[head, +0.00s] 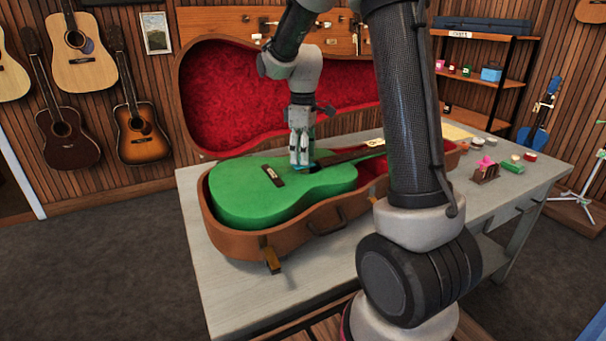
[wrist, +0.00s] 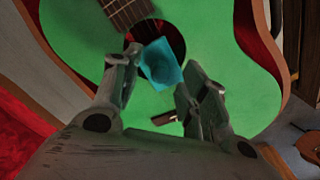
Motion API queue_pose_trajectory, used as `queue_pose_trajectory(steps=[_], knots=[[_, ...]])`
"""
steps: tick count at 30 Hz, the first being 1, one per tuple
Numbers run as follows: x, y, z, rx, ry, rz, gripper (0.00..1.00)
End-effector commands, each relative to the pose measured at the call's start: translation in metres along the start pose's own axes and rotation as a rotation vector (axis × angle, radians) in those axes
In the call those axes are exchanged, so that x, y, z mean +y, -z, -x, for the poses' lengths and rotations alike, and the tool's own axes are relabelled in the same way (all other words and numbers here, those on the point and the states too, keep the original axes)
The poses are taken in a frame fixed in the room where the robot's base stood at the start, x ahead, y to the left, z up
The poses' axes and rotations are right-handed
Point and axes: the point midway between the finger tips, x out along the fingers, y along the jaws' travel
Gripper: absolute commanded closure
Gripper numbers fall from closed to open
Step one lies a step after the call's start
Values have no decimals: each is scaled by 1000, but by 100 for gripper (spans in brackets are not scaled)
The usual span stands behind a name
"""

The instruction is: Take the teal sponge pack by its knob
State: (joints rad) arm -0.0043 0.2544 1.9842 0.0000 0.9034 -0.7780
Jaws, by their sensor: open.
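The teal sponge pack (wrist: 161,63) lies over the sound hole of a green guitar (wrist: 225,60) in the wrist view. Its knob cannot be made out clearly. My gripper (wrist: 157,76) is open, with one finger at the pack's left and the other at its lower right. Nothing is clearly held between them. In the head view my gripper (head: 300,156) points down over the same guitar (head: 240,195), and the pack is mostly hidden behind the fingers. I cannot tell whether the fingers touch the pack.
The guitar lies in an open brown case (head: 285,241) with a raised red-lined lid (head: 235,95). The case is on a grey table (head: 225,283). Small items, including a card holder (head: 486,173) and a green block (head: 512,168), stand at the table's right.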

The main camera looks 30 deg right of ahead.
Motion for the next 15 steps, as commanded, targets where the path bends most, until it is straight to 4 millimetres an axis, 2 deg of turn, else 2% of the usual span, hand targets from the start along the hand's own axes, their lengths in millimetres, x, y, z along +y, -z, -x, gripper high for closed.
queue_pose_trajectory(steps=[8,11,15], knots=[[0,0,-6,0,0,0,57],[0,0,-6,0,0,0,71],[0,0,-6,0,0,-1,97]])
